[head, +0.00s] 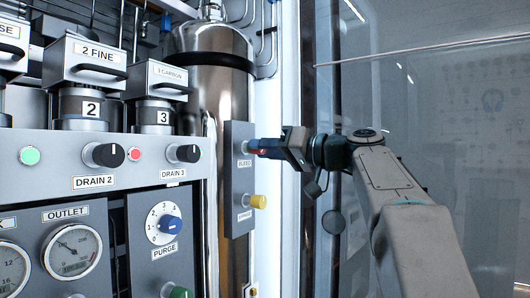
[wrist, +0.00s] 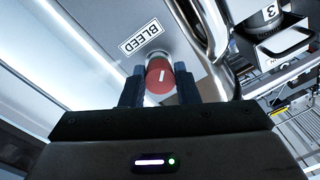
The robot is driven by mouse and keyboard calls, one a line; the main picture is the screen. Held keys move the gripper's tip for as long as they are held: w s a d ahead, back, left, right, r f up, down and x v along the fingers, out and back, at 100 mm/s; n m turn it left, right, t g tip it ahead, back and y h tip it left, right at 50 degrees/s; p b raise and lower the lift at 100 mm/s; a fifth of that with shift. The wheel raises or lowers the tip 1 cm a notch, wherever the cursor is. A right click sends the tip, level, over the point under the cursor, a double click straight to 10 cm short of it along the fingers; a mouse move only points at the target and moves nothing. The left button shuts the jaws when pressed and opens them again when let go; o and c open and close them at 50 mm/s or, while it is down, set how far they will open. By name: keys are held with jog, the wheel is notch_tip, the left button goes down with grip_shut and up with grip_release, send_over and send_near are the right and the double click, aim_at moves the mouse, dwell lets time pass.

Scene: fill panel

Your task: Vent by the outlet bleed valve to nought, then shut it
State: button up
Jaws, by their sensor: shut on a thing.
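The outlet bleed valve has a red knob (wrist: 160,77) with a white line on its face, beside the BLEED label (wrist: 141,37) in the wrist view. My gripper (wrist: 160,92) is shut on this knob, one finger on each side. In the head view my gripper (head: 262,148) reaches the knob from the right, and only a little red shows between the fingers. The OUTLET gauge (head: 72,251) is at the lower left with a white dial. Its needle points to the upper left, but its figures are too small to read.
A yellow knob (head: 258,201) sits just below on the same grey plate (head: 240,217). A blue PURGE knob (head: 170,224) and black DRAIN 2 (head: 105,155) and DRAIN 3 (head: 184,153) knobs are to the left. A steel cylinder (head: 212,85) stands behind the plate.

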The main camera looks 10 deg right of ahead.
jog(key=o, duration=1)
jog(key=shift+c, duration=0.2)
jog(key=p+v, duration=0.2)
jog(key=v, duration=1.2)
jog(key=shift+w, duration=0.15)
